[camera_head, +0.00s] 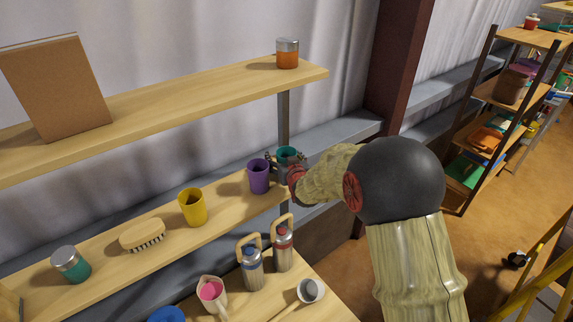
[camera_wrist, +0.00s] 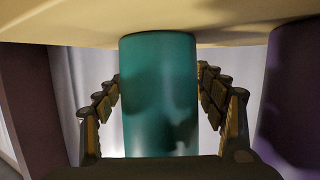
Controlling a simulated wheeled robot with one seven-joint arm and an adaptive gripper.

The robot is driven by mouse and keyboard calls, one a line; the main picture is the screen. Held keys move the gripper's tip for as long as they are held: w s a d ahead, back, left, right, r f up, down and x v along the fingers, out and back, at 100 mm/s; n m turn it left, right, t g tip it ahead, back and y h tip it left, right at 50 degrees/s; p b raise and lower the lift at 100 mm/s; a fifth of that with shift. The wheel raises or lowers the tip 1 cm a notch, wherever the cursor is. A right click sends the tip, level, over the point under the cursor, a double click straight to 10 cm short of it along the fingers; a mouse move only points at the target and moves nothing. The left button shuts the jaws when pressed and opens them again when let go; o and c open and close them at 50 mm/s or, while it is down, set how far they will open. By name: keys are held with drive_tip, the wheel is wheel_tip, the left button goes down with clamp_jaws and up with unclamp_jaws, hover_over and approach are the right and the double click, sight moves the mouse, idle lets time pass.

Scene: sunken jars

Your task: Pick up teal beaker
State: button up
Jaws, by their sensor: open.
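The teal beaker (camera_head: 287,152) stands near the right end of the middle shelf in the head view, partly hidden by my gripper (camera_head: 284,163). In the wrist view the teal beaker (camera_wrist: 158,100) fills the middle, and the shelf shows at the top of the picture. My open gripper (camera_wrist: 160,82) has one finger on each side of the beaker. Light gaps show between the fingers and the beaker's lower part in the picture; contact near the fingertips is hard to tell.
A purple cup (camera_head: 258,176) stands close to the beaker; it also shows at the right of the wrist view (camera_wrist: 295,95). The upper shelf (camera_head: 200,98) overhangs behind.

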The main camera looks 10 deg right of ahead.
drive_tip(key=c, duration=1.5)
drive_tip(key=shift+c, duration=0.5)
